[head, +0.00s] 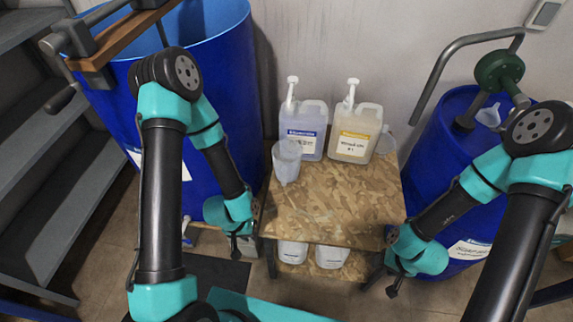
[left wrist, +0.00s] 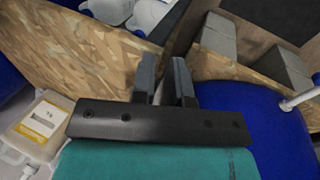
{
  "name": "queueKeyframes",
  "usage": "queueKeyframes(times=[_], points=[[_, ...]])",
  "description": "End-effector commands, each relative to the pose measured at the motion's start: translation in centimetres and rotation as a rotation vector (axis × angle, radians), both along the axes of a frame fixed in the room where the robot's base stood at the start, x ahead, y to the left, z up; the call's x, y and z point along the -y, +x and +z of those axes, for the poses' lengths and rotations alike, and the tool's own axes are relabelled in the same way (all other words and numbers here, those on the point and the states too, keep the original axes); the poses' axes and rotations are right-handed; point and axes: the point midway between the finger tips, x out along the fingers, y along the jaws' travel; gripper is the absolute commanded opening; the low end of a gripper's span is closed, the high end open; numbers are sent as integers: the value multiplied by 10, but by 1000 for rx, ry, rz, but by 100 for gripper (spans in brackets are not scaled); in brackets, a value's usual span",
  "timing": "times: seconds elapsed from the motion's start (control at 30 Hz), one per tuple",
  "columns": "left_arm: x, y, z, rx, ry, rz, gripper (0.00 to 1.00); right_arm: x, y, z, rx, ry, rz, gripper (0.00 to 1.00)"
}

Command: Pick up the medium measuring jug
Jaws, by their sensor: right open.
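A translucent measuring jug (head: 287,161) stands upright at the left back of the chipboard table (head: 325,212), in front of a white canister. Another clear vessel (head: 386,141) is partly hidden behind the right canister, and a third (head: 489,116) is on the right drum. I cannot tell for sure which is the medium jug. My left gripper (head: 236,250) is by the table's left front corner, below and left of the jug. In the left wrist view its fingers (left wrist: 165,82) stand apart with nothing between them. My right gripper (head: 392,290) is open and empty near the front right corner.
Two pump canisters, one blue-labelled (head: 304,129) and one yellow-labelled (head: 356,132), stand at the table's back. Large blue drums flank it left (head: 240,90) and right (head: 450,125). More canisters sit below. The middle and front of the tabletop are clear.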

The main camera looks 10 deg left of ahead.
Motion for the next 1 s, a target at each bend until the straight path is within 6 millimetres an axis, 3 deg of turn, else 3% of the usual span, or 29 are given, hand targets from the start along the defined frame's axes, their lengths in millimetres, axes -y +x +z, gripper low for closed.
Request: queueKeyframes(times=[0.07,0.63,0.87,1.0], points=[[0,0,0,0,0,0,22,0,0,0,0,0,0,50],[0,0,0,0,0,0,76,0,0,0,0,0,0,50],[0,1,0,1,-1,-4,76,0,0,0,0,0,0,50],[5,17,3,22,-4,-80,76,0,0,0,0,0,0,50]])
